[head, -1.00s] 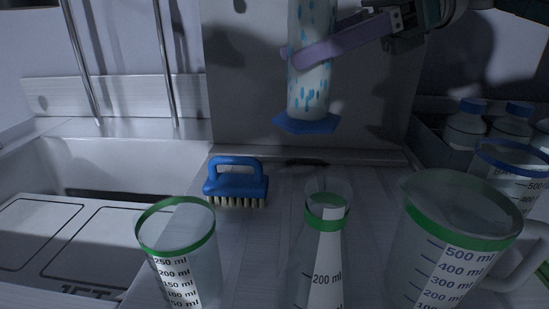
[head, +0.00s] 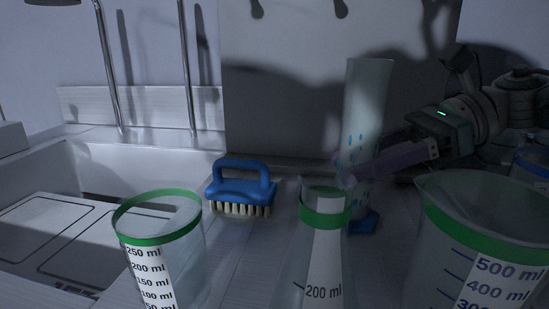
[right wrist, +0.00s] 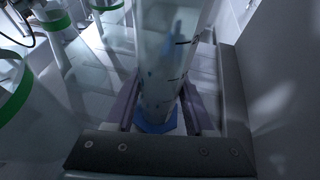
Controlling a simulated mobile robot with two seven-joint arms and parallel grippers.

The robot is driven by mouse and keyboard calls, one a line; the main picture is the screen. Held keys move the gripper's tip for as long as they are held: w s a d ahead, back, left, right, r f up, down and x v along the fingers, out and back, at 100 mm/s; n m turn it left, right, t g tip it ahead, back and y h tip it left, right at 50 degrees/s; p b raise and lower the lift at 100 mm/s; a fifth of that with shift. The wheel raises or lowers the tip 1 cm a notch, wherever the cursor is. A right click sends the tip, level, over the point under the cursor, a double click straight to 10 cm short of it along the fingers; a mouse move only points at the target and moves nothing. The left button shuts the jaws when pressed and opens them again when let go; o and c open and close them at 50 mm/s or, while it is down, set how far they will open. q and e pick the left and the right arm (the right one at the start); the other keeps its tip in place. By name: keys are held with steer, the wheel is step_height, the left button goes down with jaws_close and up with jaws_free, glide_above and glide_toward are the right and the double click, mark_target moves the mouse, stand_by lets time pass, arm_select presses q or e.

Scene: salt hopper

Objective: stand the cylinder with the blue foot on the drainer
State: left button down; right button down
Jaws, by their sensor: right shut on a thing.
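The tall clear cylinder (head: 368,100) with blue drops on its wall stands upright at the right of centre in the head view. Its blue foot (head: 363,224) is low, at about the level of the grooved drainer (head: 250,258); I cannot tell whether it touches. My right gripper (head: 352,172) is shut around the cylinder's lower part, coming from the right. In the right wrist view the cylinder (right wrist: 168,60) is between the two fingers, with the blue foot (right wrist: 155,125) below them. The flask partly hides the foot in the head view. My left gripper is not in view.
A green-rimmed flask (head: 325,240) stands just in front of the cylinder. A green-rimmed beaker (head: 160,240) is at front left and a measuring jug (head: 490,230) at front right. A blue brush (head: 242,190) lies left of the cylinder. The sink (head: 120,160) is at the left.

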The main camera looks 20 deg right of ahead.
steer(key=shift+f, duration=0.1)
steer(key=shift+f, duration=0.1)
steer(key=shift+c, duration=1.3)
jaws_free()
steer(key=shift+r, duration=0.35)
steer(key=b+v, duration=0.2)
steer(key=v, duration=1)
steer(key=shift+f+b, duration=0.15)
steer(key=shift+b, duration=0.15)
